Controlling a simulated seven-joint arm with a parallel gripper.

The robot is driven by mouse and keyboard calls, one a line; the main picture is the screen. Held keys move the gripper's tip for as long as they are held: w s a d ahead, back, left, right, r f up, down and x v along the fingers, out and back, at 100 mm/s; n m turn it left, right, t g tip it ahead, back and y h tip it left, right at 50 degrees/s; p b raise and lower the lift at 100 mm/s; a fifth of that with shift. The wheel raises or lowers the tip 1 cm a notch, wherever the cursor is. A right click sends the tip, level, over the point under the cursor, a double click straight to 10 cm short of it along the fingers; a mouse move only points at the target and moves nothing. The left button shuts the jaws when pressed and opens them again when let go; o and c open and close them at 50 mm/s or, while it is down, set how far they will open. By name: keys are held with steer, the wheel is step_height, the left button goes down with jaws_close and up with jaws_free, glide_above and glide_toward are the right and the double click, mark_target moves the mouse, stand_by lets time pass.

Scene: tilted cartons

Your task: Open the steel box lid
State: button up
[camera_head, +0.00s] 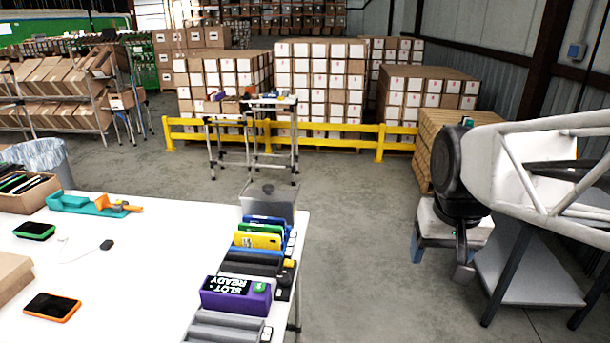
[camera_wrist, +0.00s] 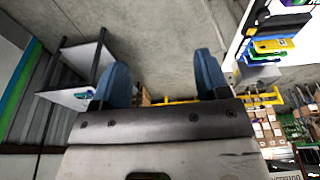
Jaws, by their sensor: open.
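A grey box (camera_head: 268,200), which looks like the steel box, stands at the far right corner of the white table, behind the row of devices. Its top looks closed, but a lid edge is hard to make out. It also shows small in the wrist view (camera_wrist: 258,76), at the right, beyond my right-hand finger. My gripper (camera_wrist: 163,72) has its two blue fingers wide apart with nothing between them but the floor. In the head view my gripper (camera_head: 416,246) is right of the table, well clear of the box, and partly hidden by my arm.
The white table (camera_head: 150,240) holds a row of devices with a purple slot box (camera_head: 236,294), an orange-edged phone (camera_head: 52,307), a green-edged phone (camera_head: 35,230) and a teal tool holder (camera_head: 85,204). Open floor (camera_head: 350,250) lies between table and arm. A yellow rail (camera_head: 330,128) stands behind.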

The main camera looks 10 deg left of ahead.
steer(key=w+a+r, duration=0.2)
steer(key=w+a, duration=0.1)
steer(key=w, duration=0.4)
steer(key=w+a+r, duration=0.1)
steer(key=w+a, duration=0.2)
steer(key=w, duration=0.4)
steer(key=n+g, duration=0.2)
steer(key=n, duration=0.1)
glide_above(268, 185)
steer(key=f, duration=1.2)
steer(key=shift+s+d+f, duration=0.3)
steer(key=shift+f, duration=0.1)
steer(key=shift+w+a+f, duration=0.15)
steer(key=shift+a, duration=0.1)
steer(key=shift+f, duration=0.15)
steer(key=shift+f, duration=3.75)
